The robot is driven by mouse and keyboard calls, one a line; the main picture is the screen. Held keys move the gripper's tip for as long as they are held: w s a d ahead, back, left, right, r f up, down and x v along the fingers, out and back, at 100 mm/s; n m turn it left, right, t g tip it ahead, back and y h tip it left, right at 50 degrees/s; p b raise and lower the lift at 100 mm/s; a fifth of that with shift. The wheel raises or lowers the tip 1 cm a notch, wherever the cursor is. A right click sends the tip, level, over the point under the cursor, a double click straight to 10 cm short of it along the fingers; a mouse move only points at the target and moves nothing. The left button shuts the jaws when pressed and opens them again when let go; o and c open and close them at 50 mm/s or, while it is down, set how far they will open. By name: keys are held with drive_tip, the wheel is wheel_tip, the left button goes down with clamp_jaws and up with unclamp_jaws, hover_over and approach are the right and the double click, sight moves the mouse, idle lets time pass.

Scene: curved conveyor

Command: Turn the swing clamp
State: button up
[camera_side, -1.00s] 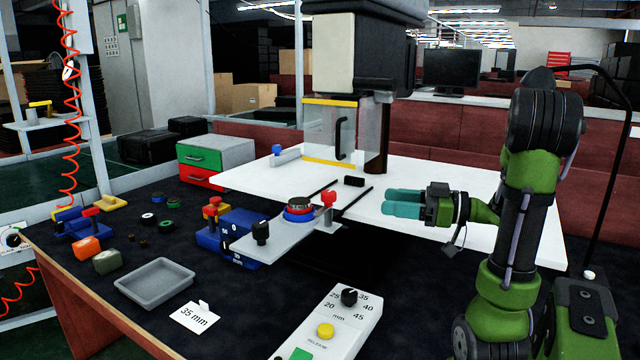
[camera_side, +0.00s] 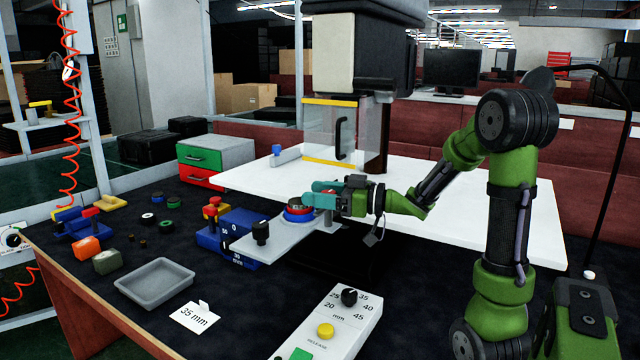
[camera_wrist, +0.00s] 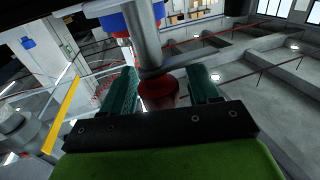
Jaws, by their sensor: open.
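The swing clamp's grey post (camera_side: 328,219) stands at the right end of the grey fixture plate (camera_side: 268,242). Its red knob (camera_wrist: 158,88) shows between my fingers in the wrist view; in the side view the fingers mostly cover it. The round blue and red workpiece (camera_side: 298,214) sits on the plate just left of the post. My gripper (camera_side: 322,192) is open, its two teal fingers level with the top of the clamp. In the wrist view my gripper (camera_wrist: 161,85) has one finger on each side of the red knob. I cannot tell whether either finger touches it.
A blue block (camera_side: 240,232) stands left of the plate. The white table (camera_side: 450,222) lies beneath my arm, and a clear guard (camera_side: 330,135) stands behind. A grey control box (camera_side: 332,322) is in front.

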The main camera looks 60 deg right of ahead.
drive_tip(key=c, duration=1)
drive_tip(key=shift+o, duration=0.2)
